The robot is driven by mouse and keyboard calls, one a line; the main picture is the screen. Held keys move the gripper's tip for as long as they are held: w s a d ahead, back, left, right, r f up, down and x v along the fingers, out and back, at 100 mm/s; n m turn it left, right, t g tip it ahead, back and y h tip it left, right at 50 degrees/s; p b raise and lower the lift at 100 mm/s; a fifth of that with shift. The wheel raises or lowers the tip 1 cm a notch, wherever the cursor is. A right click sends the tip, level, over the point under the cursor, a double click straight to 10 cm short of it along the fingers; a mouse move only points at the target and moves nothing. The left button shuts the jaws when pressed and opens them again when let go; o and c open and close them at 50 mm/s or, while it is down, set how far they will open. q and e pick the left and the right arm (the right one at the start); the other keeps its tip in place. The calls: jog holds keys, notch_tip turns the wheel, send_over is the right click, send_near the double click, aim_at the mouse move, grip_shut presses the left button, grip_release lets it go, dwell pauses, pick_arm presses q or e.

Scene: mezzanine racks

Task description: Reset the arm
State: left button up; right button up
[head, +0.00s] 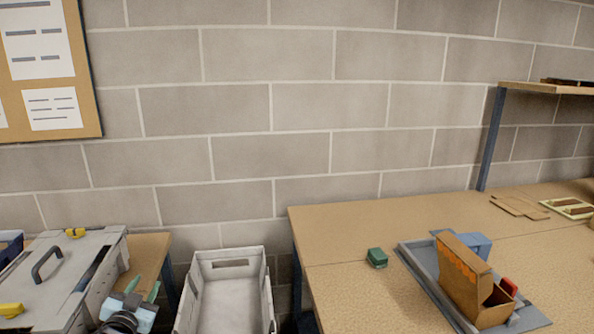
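My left gripper (143,288) is at the lower left of the head view, between the grey case and the pale crate. Its two teal fingers point up and stand apart, with nothing seen between them. Its wrist and the dark round joint below it are cut by the lower edge. My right gripper is not in view.
A grey case (84,257) with a dark handle and yellow latches stands left of the gripper. An empty-looking pale crate (230,297) stands to its right. The wooden table (350,300) holds a green block (377,257) and a grey tray (437,288) with a brown box (466,272).

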pick_arm(q)
jog(key=s+d+f+n+g+h, duration=0.1)
jog(key=s+d+f+g, duration=0.25)
jog(key=s+f, duration=0.5)
jog(key=s+d+f+g, duration=0.2)
jog(key=s+d+f, duration=0.2)
jog(key=s+f, duration=0.5)
jog(key=s+d+f+g, duration=0.1)
jog(key=s+d+f, duration=0.1)
jog(key=s, duration=0.7)
jog(key=s+d+f+n+g+h, duration=0.1)
jog(key=s+d+f, duration=0.2)
jog(key=s, duration=0.7)
jog(key=s+d+f+g+h, duration=0.1)
jog(key=s+d+f, duration=0.1)
jog(key=s+d, duration=0.3)
jog(key=s, duration=0.4)
jog(key=shift+s+f+g, duration=0.25)
jog(key=shift+s+g, duration=0.1)
jog(key=shift+s, duration=0.05)
